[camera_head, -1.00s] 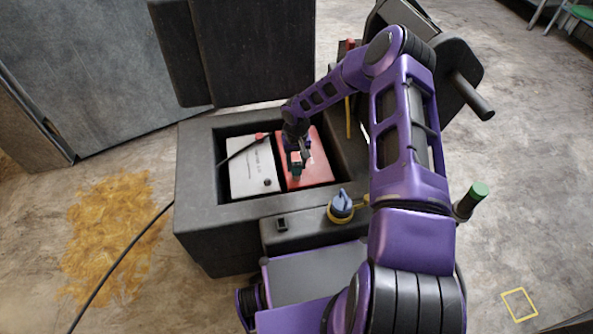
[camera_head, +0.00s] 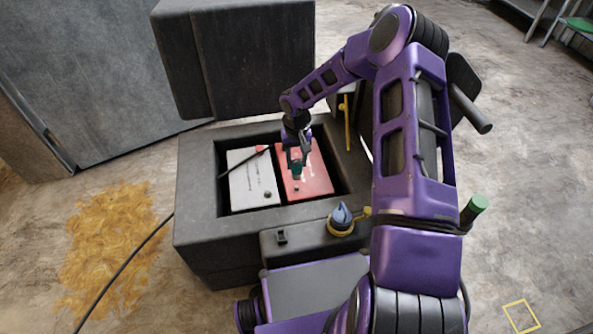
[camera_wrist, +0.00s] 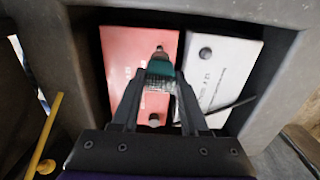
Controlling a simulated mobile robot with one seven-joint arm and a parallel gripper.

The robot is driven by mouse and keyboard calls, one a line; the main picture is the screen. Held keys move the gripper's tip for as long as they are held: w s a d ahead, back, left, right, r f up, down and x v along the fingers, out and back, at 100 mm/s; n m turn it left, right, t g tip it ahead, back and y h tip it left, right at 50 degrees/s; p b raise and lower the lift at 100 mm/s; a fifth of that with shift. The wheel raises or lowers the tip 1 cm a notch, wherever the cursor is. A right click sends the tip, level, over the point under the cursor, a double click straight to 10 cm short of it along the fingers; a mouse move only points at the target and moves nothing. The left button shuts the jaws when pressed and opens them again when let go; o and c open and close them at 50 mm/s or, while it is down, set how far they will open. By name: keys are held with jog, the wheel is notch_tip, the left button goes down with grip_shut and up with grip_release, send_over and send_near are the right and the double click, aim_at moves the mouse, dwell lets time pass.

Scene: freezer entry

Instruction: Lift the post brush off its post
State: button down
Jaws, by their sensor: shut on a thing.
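The post brush (camera_head: 297,170) is a small teal piece held between the fingers of my gripper (camera_head: 296,160), over the near part of the red battery (camera_head: 318,184). A small grey post (camera_head: 297,189) shows just below the brush in the head view, with a little red between them. In the wrist view the teal brush (camera_wrist: 160,68) sits between the fingertips of my gripper (camera_wrist: 160,88). A small pointed metallic bit shows beyond it; I cannot tell there whether it is post or brush. Another grey post (camera_wrist: 154,120) shows between the fingers.
A white battery (camera_head: 252,182) with a black post stands beside the red one, a red-ended cable across its far edge. Both sit in a deep dark box (camera_head: 196,200) with thick walls. A blue knob (camera_head: 341,217) and a yellow rod (camera_head: 347,122) are close by.

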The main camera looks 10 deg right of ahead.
jog(key=shift+r+p, duration=1.3)
jog(key=shift+r, duration=2.25)
jog(key=shift+s+r, duration=0.1)
